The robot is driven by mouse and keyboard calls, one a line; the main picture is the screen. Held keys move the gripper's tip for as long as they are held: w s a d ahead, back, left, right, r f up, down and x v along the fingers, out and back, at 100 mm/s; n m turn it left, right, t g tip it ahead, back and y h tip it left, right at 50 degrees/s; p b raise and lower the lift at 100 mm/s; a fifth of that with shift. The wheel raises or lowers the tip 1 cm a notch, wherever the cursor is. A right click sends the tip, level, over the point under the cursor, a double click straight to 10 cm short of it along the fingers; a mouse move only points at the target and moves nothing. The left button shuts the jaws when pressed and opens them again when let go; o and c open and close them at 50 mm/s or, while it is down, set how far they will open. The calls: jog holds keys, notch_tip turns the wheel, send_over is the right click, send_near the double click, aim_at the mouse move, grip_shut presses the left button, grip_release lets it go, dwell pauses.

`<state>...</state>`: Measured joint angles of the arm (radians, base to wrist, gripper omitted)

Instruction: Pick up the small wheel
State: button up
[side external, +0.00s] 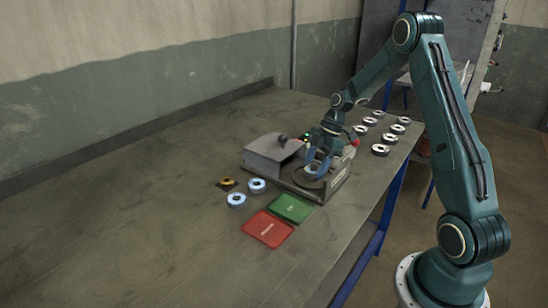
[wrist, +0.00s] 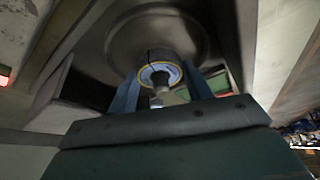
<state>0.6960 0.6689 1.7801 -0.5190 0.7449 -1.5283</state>
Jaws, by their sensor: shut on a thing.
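My gripper (side external: 318,168) reaches down over the round plate of a grey machine (side external: 338,178) on the bench. In the wrist view, its two blue fingers (wrist: 160,88) stand on either side of a small wheel (wrist: 159,70). The wheel has a pale ring with a yellow and blue edge and a dark centre. The gripper is shut on it. Behind the wheel is the machine's dark round dish (wrist: 120,40). In the side view the held wheel is hidden by the fingers; I cannot tell whether it touches the plate.
Two pale blue discs (side external: 257,185) and an orange-dark disc (side external: 227,184) lie left of the machine. A green tray (side external: 291,207) and a red tray (side external: 268,229) lie in front. Several black-and-white discs (side external: 380,150) stand at the right edge. The bench's left side is clear.

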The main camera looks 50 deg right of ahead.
jog(key=shift+r, duration=0.1)
notch_tip(320, 180, up, 20)
dwell(0.7)
jog(key=shift+a, duration=0.1)
dwell(0.6)
jog(key=w+a+f, duration=0.2)
jog(key=a+f, duration=0.2)
jog(key=a, duration=0.3)
jog(key=w+a+f, duration=0.1)
jog(key=a+f, duration=0.3)
jog(key=a, duration=0.4)
jog(key=s+a+f, duration=0.1)
jog(key=a+f, duration=0.1)
jog(key=a, duration=0.1)
jog(key=s+a+f, duration=0.2)
jog(key=a+f, duration=0.1)
jog(key=s+a+f, duration=0.1)
jog(key=a+f, duration=0.1)
jog(key=a, duration=0.1)
jog(key=shift+s+f, duration=0.25)
jog(key=shift+f, duration=0.1)
jog(key=shift+s+a+f, duration=0.2)
jog(key=shift+s+f, duration=0.05)
